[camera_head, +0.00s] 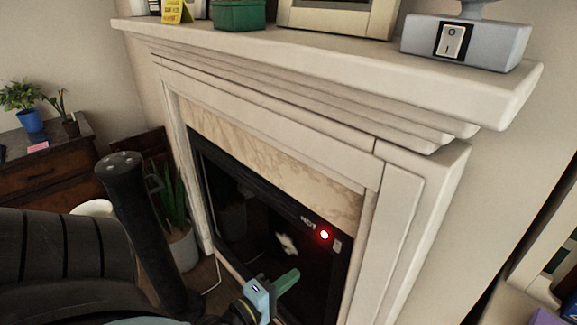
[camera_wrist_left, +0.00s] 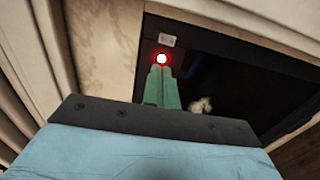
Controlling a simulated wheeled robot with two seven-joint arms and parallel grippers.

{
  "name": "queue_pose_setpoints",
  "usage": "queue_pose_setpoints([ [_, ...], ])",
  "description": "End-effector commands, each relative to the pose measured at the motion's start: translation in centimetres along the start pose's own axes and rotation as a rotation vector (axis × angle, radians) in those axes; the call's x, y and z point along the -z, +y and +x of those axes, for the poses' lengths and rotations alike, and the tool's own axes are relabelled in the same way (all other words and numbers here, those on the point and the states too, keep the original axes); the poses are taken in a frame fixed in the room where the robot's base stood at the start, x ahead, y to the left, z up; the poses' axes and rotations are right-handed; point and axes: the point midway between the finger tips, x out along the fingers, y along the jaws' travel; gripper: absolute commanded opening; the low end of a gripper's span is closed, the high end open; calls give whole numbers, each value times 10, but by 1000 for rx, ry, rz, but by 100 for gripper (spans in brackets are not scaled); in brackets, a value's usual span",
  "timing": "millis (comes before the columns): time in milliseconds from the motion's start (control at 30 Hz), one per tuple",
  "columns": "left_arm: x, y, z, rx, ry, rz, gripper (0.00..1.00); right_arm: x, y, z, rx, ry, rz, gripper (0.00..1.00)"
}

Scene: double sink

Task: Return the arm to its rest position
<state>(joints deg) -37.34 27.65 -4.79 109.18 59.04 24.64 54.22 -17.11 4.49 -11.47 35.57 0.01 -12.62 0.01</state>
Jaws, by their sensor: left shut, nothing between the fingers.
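My left gripper (camera_head: 286,282) is in front of the lower part of the fireplace's dark glass panel in the head view. Its green fingers are shut with nothing between them. In the left wrist view the closed fingertips (camera_wrist_left: 161,75) point toward a glowing red light (camera_wrist_left: 161,58) on the dark fireplace panel (camera_wrist_left: 225,75). In the head view the red light (camera_head: 324,235) is above and to the right of the fingers. I cannot tell the exact gap between fingertips and panel. My right gripper is not in view.
The white mantel (camera_head: 330,55) juts out above, holding a grey switch box (camera_head: 490,45), a green box (camera_head: 238,15) and a yellow card (camera_head: 176,11). A potted plant (camera_head: 180,245) stands left of the fireplace. A wooden dresser (camera_head: 45,170) is at the far left.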

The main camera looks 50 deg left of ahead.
Motion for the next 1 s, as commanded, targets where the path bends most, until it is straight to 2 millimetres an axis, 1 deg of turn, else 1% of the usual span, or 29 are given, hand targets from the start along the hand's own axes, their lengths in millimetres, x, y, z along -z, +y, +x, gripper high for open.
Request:
queue_pose_setpoints([
  [467,0,0,0,1,0,1,0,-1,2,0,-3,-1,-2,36],
  [567,1,-10,0,21,-1,32,0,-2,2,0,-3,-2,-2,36],
  [667,1,-44,-3,91,-13,140,0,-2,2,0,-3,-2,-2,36],
  [733,0,-83,-9,178,-38,268,0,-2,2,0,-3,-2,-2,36],
  [767,0,-103,-13,222,-55,333,0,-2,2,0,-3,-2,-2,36],
  [800,-2,-131,-20,287,-85,424,0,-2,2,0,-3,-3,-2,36],
  [867,-6,-174,-34,388,-145,560,0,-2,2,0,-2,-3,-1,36],
  [900,-10,-202,-45,454,-192,647,0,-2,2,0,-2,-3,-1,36],
  [967,-16,-242,-65,553,-277,771,0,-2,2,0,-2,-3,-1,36],
  [1000,-21,-267,-80,616,-343,851,0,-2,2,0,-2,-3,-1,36],
])
